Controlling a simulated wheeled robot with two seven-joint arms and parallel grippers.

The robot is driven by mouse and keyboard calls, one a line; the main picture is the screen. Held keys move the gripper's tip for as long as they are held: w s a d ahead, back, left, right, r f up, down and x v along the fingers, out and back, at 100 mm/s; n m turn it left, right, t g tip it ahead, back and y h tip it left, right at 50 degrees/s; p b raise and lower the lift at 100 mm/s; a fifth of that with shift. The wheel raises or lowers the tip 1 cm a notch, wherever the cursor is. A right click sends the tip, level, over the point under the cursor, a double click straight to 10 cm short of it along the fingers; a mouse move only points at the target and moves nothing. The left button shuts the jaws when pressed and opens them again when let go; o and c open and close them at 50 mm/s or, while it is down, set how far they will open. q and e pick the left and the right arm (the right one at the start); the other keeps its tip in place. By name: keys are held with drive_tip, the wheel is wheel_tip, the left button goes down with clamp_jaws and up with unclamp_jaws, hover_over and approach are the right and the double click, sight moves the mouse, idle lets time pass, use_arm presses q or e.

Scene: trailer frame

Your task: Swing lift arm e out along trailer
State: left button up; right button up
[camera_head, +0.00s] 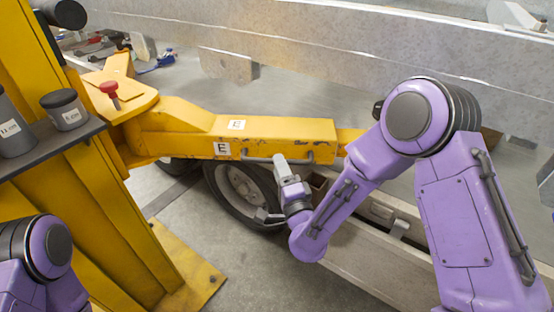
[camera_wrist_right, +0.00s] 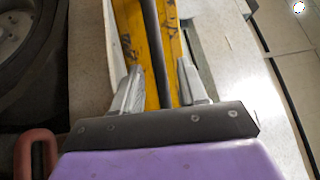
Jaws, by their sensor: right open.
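Yellow lift arm E (camera_head: 275,130), marked with two white "E" labels, reaches from the yellow post on the left toward the trailer frame. A thin grey handle bar (camera_head: 258,160) runs along its near side. My right gripper (camera_head: 279,161) is at this handle bar. In the right wrist view, the open fingers (camera_wrist_right: 159,70) stand on either side of the dark bar (camera_wrist_right: 154,40), with the yellow arm (camera_wrist_right: 132,20) behind it. Whether the fingers touch the bar cannot be told. Only part of my left arm shows at lower left; its gripper is out of view.
The yellow post (camera_head: 110,210) with its base plate stands at left, carrying a dark shelf (camera_head: 75,148) with weights. A red knob (camera_head: 109,88) tops the arm's pivot. A wheel (camera_head: 240,190) sits below the arm. Grey trailer beams (camera_head: 380,55) run behind. Floor shows at lower middle.

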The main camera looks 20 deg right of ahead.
drive_tip(key=shift+w+r, duration=0.15)
drive_tip(key=shift+w, duration=0.6)
drive_tip(key=shift+w+r, duration=0.1)
drive_tip(key=shift+w, duration=0.65)
clamp_jaws()
